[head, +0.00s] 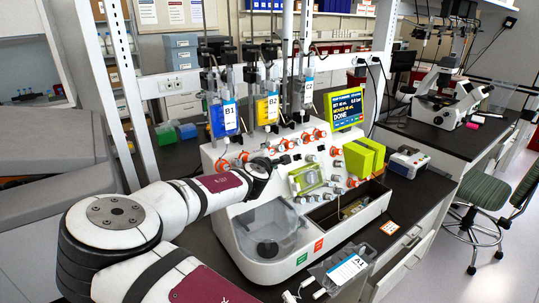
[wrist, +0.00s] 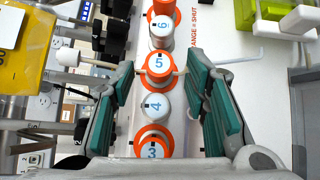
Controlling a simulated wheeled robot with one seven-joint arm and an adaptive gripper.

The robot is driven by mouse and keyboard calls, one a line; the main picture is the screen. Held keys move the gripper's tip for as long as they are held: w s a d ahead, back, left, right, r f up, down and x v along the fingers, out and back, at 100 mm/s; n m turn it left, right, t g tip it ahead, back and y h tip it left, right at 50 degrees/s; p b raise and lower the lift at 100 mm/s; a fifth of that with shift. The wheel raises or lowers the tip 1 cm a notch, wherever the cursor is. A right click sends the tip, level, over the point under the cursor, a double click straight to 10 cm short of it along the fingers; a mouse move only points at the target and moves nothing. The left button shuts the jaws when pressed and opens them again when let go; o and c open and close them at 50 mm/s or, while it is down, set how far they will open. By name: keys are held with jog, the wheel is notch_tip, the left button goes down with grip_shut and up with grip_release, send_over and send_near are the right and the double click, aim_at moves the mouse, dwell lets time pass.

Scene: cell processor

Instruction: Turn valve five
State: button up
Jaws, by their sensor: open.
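Valve five (wrist: 158,63) is a white cap marked 5 in an orange ring, in the middle of the wrist view. My gripper (wrist: 160,68) is open, with one teal-padded finger left of valve five and one right of it. The cap sits between the fingers, and I cannot tell whether they touch it. A thin pale rod shows on the valve's right side, near the right finger. In the head view my arm's dark end (head: 262,166) is at the row of valves on the white machine (head: 262,213); it hides valve five there.
Valve six (wrist: 160,26) is above valve five; valve four (wrist: 152,106), with a white ring, and orange-ringed valve three (wrist: 152,150) are below. Bags B1 (head: 224,118) and B2 (head: 266,109) hang behind. The screen (head: 345,107) reads DONE. Green blocks (head: 360,158) stand at right.

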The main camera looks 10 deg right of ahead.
jog(key=v, duration=1)
jog(key=shift+s, duration=0.35)
jog(key=shift+a, duration=0.1)
